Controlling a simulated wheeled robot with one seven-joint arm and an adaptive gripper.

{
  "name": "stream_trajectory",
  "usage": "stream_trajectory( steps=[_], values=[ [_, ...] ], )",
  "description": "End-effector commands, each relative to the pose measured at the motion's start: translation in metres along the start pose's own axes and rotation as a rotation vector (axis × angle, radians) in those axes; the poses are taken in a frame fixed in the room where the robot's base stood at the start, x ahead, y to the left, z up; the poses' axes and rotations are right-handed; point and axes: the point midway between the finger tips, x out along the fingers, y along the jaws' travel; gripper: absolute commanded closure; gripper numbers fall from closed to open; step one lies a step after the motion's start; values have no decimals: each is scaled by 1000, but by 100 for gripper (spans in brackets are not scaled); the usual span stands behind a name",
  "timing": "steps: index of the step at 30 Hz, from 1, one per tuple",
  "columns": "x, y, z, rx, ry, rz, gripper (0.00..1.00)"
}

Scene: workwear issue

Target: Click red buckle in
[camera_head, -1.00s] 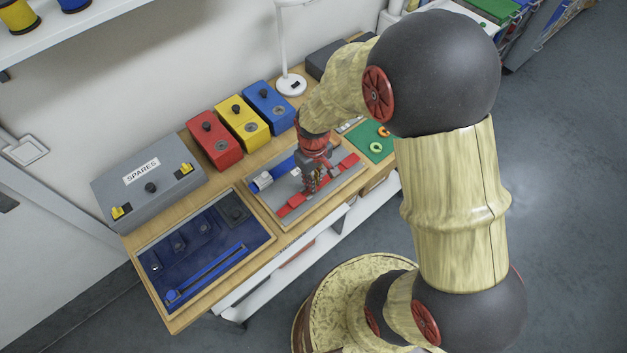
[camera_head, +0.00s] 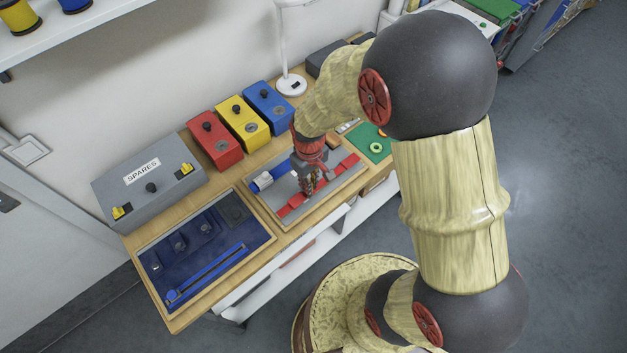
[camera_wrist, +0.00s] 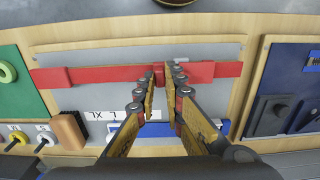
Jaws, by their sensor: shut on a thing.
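A red strap runs across a grey panel. In the wrist view its left length (camera_wrist: 108,73) reaches to my fingertips, and its right length (camera_wrist: 228,69) starts just past them. My gripper (camera_wrist: 166,72) is shut on a small red buckle part (camera_wrist: 158,75) in line with the strap. The fingers hide much of the buckle, so I cannot tell whether its halves are joined. In the head view my gripper (camera_head: 309,190) is low over the middle of the panel, with red strap (camera_head: 293,206) on its lower left and more (camera_head: 349,161) on its upper right.
A blue strap (camera_head: 280,172) with a white buckle lies beside the red one. A navy tray (camera_head: 252,247) is to the left, a green mat (camera_head: 368,148) to the right. Red (camera_head: 213,142), yellow (camera_head: 242,122) and blue (camera_head: 268,104) boxes stand behind.

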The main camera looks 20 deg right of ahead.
Motion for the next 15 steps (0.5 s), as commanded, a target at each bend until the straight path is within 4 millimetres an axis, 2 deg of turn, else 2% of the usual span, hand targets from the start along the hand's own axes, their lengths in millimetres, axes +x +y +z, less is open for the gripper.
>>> stream_trajectory(
  steps=[4, 11, 12, 15],
  values=[
    [-1, -17, 0, -2, 0, 0, 100],
    [0, -17, 0, 0, 1, -1, 100],
    [0, -17, 0, 0, 1, -1, 89],
    [0, -17, 0, 0, 1, -1, 84]
  ],
)
